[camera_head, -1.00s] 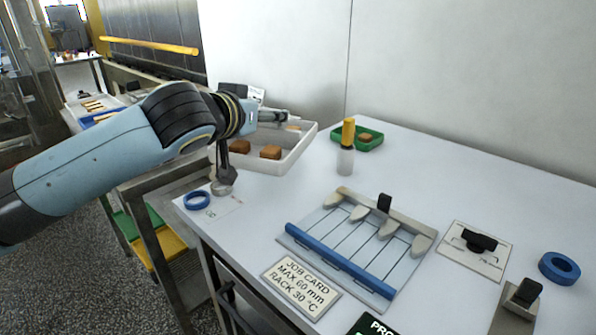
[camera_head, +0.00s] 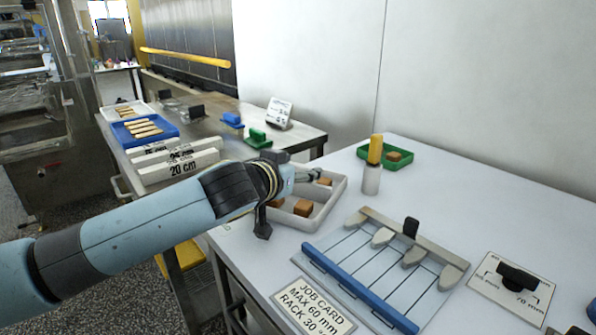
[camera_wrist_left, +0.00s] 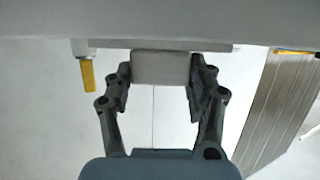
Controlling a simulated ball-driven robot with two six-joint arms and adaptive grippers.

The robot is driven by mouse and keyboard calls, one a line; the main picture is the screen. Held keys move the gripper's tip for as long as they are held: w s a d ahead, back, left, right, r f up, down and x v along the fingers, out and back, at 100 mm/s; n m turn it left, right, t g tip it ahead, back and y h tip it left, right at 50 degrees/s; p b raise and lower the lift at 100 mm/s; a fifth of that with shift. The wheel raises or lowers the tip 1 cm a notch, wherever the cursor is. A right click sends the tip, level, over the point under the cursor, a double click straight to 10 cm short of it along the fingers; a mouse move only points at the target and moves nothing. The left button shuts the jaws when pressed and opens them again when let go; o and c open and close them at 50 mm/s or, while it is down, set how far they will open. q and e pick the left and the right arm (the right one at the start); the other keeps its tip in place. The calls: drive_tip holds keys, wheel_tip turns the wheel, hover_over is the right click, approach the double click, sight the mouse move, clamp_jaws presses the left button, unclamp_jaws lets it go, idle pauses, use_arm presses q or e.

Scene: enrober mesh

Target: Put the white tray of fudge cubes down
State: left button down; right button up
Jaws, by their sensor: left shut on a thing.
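The white tray (camera_head: 326,212) is on or just above the pale worktop, in the middle of the head view. Brown fudge cubes (camera_head: 303,207) lie in it. It looks level; I cannot tell whether its underside touches the surface. My left gripper (camera_head: 308,176) is at the tray's left-hand side, and its arm covers part of that wall. In the left wrist view, its two dark fingers are shut on a pale block-like part of the tray (camera_wrist_left: 160,68). My right gripper is not in view.
A ruled board with a blue bar (camera_head: 358,288) lies close in front of the tray. A yellow-topped bottle (camera_head: 372,180) and a green tray (camera_head: 399,161) stand beyond it to the right. A job card (camera_head: 312,305) lies near the front edge. Left is a bench with a blue tray (camera_head: 170,130).

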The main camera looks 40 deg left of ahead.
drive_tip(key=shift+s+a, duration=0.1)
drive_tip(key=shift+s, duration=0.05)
use_arm(q)
drive_tip(key=c, duration=0.8)
unclamp_jaws()
drive_tip(key=o, duration=0.4)
drive_tip(key=shift+c, duration=0.2)
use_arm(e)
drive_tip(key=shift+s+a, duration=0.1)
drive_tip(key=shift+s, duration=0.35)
use_arm(q)
drive_tip(key=v, duration=1.2)
drive_tip(key=shift+p, duration=0.3)
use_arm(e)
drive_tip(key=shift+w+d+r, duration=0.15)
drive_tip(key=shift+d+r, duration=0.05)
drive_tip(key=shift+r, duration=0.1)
use_arm(q)
drive_tip(key=shift+r, duration=0.1)
drive_tip(key=shift+d, duration=0.1)
